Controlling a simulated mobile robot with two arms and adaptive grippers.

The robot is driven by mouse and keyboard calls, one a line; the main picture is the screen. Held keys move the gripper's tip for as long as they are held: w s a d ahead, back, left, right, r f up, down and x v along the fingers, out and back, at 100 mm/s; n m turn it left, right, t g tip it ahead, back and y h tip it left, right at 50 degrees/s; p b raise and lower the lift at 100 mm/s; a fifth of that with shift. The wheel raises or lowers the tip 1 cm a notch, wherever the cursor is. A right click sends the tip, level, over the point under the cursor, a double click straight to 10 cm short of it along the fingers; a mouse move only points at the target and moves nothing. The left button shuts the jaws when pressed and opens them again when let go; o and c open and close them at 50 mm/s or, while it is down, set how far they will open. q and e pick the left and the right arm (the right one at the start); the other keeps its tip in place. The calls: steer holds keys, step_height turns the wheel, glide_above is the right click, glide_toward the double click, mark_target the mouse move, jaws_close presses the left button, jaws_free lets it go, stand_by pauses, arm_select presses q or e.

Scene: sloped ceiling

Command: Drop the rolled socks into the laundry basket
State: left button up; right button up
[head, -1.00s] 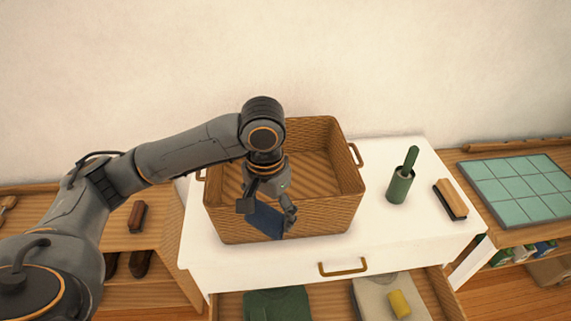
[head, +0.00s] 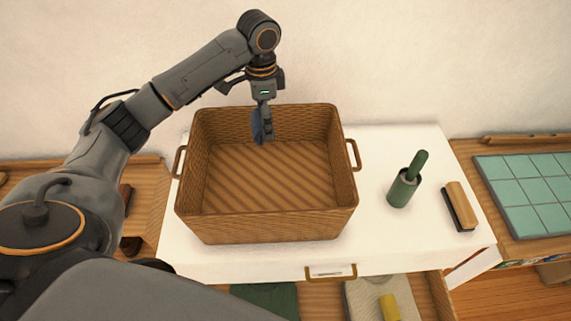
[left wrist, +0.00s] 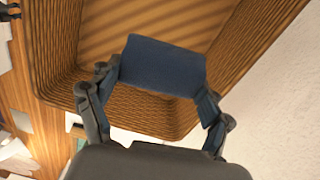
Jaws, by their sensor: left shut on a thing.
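The laundry basket (head: 265,228) is a brown woven box with a loop handle at each side, standing on the white chest top. Its visible floor is bare. My left gripper (head: 263,138) hangs at the back of the basket in the head view, fingers pointing down. It is shut on a dark blue bundle, seemingly the rolled socks (head: 257,126). In the left wrist view the blue bundle (left wrist: 162,66) spans between both fingers (left wrist: 158,98), with the basket's inside (left wrist: 150,108) behind it. Exact height over the basket floor is hard to tell. My right gripper is not in view.
To the basket's right stand a green holder (head: 403,190) with a green handle and a wooden brush (head: 459,206). An open drawer (head: 322,290) below holds folded clothes and a yellow roll (head: 389,307). A teal-tiled tray (head: 525,190) lies far right. The wall is close behind.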

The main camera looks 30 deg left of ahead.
mark_target(259, 126)
arm_select(q)
steer(key=shift+f, duration=0.25)
steer(key=s, duration=0.1)
steer(key=s+f, duration=0.1)
steer(key=shift+s+f, duration=0.3)
steer(key=shift+s, duration=0.05)
steer(key=shift+w+f, duration=0.15)
steer(key=shift+f, duration=0.8)
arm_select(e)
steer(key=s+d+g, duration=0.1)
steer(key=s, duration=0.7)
arm_select(q)
steer(key=shift+w+f, duration=0.4)
steer(key=shift+f, duration=0.2)
steer(key=shift+s, duration=0.1)
steer(key=o, duration=0.8)
steer(key=shift+r, duration=0.1)
steer(key=shift+o, duration=1.3)
steer(key=shift+r, duration=0.2)
step_height(259, 126, up, 12)
steer(key=shift+f, duration=0.25)
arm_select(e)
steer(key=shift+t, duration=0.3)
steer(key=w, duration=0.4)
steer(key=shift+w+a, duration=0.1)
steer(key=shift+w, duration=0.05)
